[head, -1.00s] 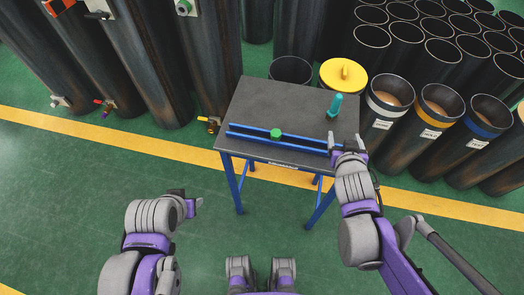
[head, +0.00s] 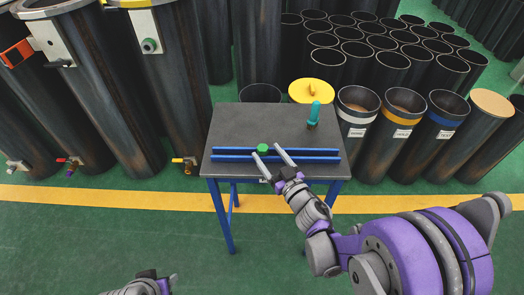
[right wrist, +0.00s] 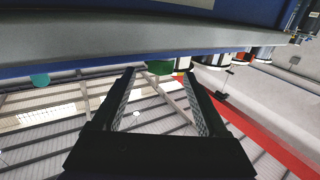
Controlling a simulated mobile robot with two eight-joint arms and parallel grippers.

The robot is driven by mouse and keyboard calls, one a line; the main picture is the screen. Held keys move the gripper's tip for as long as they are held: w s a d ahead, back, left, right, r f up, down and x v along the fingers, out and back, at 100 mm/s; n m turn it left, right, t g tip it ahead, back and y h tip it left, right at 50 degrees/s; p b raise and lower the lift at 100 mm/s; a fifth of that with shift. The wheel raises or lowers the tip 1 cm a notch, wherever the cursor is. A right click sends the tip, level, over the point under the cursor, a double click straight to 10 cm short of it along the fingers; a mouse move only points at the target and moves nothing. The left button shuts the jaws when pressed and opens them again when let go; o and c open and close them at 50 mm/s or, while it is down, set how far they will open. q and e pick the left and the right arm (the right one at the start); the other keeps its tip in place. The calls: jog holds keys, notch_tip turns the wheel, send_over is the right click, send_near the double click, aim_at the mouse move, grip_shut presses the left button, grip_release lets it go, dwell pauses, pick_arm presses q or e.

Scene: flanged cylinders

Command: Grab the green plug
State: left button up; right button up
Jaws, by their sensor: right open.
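The green plug (head: 263,149) is a small round piece at the blue rails (head: 310,155) on the dark-topped table. My right gripper (head: 267,153) is open, its two fingers pointing at the plug from the front right. In the head view the plug appears between the fingertips; contact cannot be told. In the right wrist view the green plug (right wrist: 160,67) shows just beyond and between the open fingertips (right wrist: 159,74), below the grey and blue edge. My left gripper (head: 160,281) shows only partly at the bottom edge, its jaws unclear.
A teal bottle-like object (head: 314,113) stands at the table's back right. The table top (head: 250,122) is otherwise mostly clear. A yellow-lidded cylinder (head: 311,91) and several dark cylinders stand behind and to the right. Tall dark cylinders (head: 110,100) stand at the left.

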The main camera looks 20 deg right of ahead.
jog(key=x, duration=0.6)
jog(key=shift+w+f, duration=0.15)
jog(key=shift+w, duration=0.1)
grip_shut()
